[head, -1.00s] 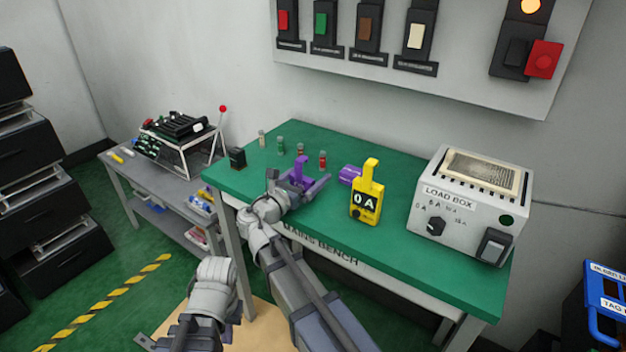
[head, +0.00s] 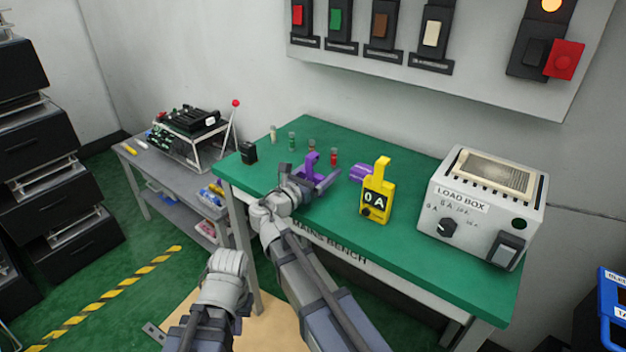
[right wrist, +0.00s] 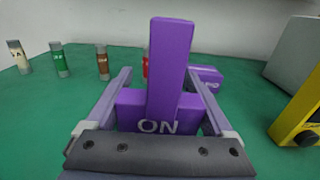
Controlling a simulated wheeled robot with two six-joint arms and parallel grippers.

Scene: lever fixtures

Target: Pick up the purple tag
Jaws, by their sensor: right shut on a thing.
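The purple tag (head: 312,163) is a block with an upright tab, held at my right gripper (head: 318,180) over the front left of the green bench. In the right wrist view the tag (right wrist: 170,70) stands between the two fingers (right wrist: 165,108), its lower block marked "ON". The fingers close on its sides. Whether its underside touches the bench is hidden. My left arm's wrist (head: 228,264) is low in front of the bench; its fingers are not clearly seen.
Several small coloured cylinders stand along the back left of the bench (head: 400,240). A load box (head: 480,205) stands at the right. A grey side table (head: 175,172) is at the left.

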